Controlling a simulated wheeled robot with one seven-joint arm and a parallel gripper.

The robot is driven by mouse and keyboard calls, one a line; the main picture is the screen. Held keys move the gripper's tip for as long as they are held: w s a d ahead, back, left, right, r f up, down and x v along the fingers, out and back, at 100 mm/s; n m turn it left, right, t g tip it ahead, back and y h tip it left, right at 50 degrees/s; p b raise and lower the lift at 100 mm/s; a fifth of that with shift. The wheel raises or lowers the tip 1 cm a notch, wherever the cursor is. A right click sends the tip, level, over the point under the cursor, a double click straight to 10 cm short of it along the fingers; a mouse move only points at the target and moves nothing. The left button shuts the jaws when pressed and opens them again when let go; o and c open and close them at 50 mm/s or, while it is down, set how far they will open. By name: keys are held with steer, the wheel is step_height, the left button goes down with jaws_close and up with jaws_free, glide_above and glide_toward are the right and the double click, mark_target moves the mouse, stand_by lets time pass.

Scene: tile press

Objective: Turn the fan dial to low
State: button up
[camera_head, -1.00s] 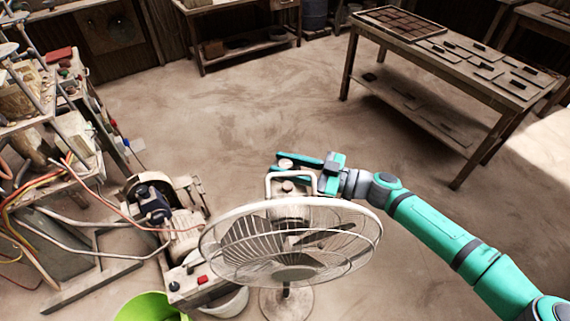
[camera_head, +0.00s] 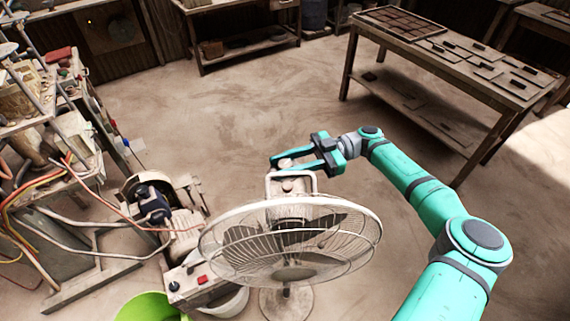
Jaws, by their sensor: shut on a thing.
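The white fan (camera_head: 290,240) stands on its round base (camera_head: 284,303) in the lower middle, with its wire cage facing up toward me. A pale handle (camera_head: 290,175) rises behind the cage. Just beyond it is a small round pale knob, the fan dial (camera_head: 285,163), partly hidden by the fingers. My teal and black gripper (camera_head: 284,162) reaches in from the right and is shut on the dial, one finger on its far side and one on its near side. The dial's markings are too small to read.
A motor machine (camera_head: 155,203) and a control box with a red button (camera_head: 200,280) stand close left of the fan. A green bucket (camera_head: 148,306) is at the bottom. Shelving with cables fills the left. A wooden table (camera_head: 430,65) stands back right. Floor between is clear.

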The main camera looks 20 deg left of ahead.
steer(key=shift+g+h, duration=0.3)
steer(key=shift+h, duration=0.1)
steer(key=o, duration=0.8)
steer(key=shift+w, duration=0.1)
